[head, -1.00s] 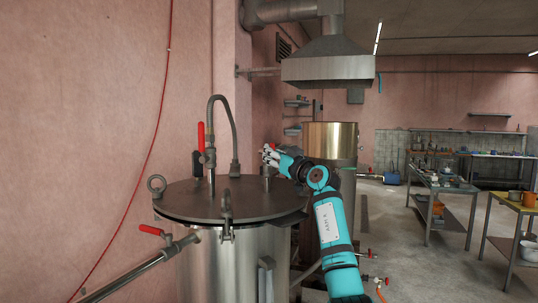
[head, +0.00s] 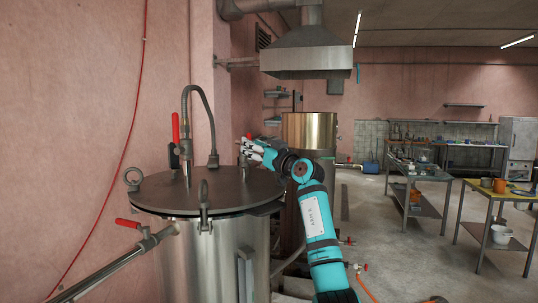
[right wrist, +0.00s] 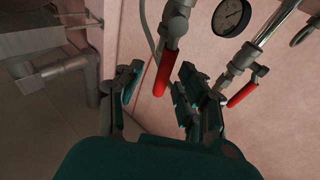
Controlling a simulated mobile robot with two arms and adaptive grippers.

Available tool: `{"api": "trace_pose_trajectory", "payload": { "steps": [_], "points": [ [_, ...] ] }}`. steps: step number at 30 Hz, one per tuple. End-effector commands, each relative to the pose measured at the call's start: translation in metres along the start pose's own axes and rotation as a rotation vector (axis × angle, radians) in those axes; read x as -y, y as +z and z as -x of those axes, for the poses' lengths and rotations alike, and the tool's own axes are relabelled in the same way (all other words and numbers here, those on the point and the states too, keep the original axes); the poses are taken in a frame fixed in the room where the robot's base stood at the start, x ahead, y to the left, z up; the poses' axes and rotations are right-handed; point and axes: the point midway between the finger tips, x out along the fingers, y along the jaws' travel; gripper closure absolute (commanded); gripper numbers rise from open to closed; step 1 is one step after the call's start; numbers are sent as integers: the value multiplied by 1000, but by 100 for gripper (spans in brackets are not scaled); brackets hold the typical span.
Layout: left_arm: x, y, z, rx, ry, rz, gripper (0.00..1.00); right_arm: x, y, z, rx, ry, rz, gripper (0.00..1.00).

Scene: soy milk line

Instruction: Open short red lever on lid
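The dark round lid (head: 165,190) sits on a steel tank (head: 195,260) at the left in the head view. My right gripper (head: 248,148) is at the lid's right edge, beside a small upright fitting. A small bit of red (head: 249,136) shows at the fingers. In the right wrist view a red lever (right wrist: 167,72) on a grey valve shows between the fingers of my open right gripper (right wrist: 160,76); I cannot tell whether they touch it. A second red lever (right wrist: 243,95) is to its right. A tall red lever (head: 175,129) stands on the lid's valve. My left gripper is not in view.
A curved hose (head: 205,100) rises above the lid. A side pipe with a red handle (head: 128,223) juts out at left. A brass-coloured vessel (head: 310,131) stands behind my right arm under a hood (head: 308,57). Tables (head: 425,174) are at right, with open floor before them.

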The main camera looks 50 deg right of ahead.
Motion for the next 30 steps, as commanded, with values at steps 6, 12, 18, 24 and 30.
{"api": "trace_pose_trajectory", "payload": {
  "steps": [6,12,18,24,30],
  "points": [
    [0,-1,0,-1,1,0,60,0,1,44,2,0,5,62],
    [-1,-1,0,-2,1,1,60,0,1,81,3,1,4,62],
    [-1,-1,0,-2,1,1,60,-1,1,100,3,1,0,62],
    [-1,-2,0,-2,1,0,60,-1,0,103,3,1,1,62],
    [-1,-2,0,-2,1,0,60,-1,0,102,2,1,1,62]
  ]
}}
